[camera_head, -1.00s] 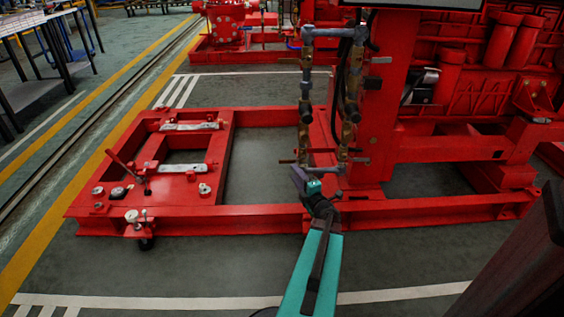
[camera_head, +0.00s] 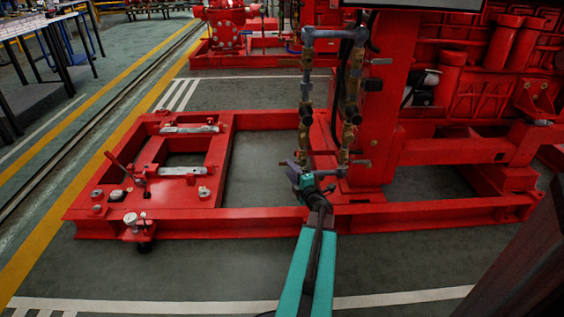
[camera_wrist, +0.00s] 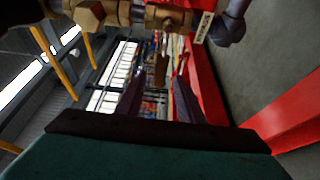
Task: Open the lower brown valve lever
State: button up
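A pipe assembly with brass valves (camera_head: 305,115) stands beside a red upright. At its lower end, a small brown lever (camera_head: 286,163) points left, partly covered by my gripper. My gripper (camera_head: 294,168) is at the lower valve, in front of it. In the wrist view, brass fittings (camera_wrist: 120,12) cross the top, and the brown lever (camera_wrist: 162,68) hangs from them. The two dark fingers of my gripper (camera_wrist: 158,88) are apart, with the lever's end in line with the gap between them. I cannot tell whether either finger touches it.
A red base frame (camera_head: 260,216) runs along the floor below the pipes. The red upright (camera_head: 385,130) and engine stand to the right. A red platform (camera_head: 125,200) with small fittings lies left. Open grey floor (camera_head: 190,265) is in front.

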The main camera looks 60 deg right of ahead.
jog(key=b+x, duration=0.2)
jog(key=x, duration=0.6)
jog(key=shift+w, duration=0.15)
jog(key=shift+d, duration=0.1)
grip_shut()
